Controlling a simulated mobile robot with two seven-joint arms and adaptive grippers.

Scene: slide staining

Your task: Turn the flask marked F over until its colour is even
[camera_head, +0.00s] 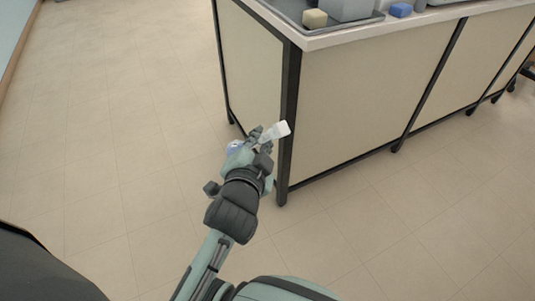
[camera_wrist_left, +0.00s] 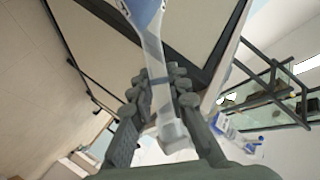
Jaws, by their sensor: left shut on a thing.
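My left gripper (camera_head: 262,142) is shut on the narrow neck of a flask (camera_head: 275,131), beside the corner of the bench and below its top. The flask lies crosswise in the fingers, with a pale end to the right and a bluish part to the left. In the left wrist view, my left gripper (camera_wrist_left: 160,95) closes around the flask neck. The flask's wider blue-and-white part (camera_wrist_left: 143,8) runs out of the top of that picture. I cannot read a letter F or judge whether the colour is even. My right gripper is out of view.
The bench (camera_head: 370,85) has beige panels and dark legs. The floor (camera_head: 120,120) to the left is clear.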

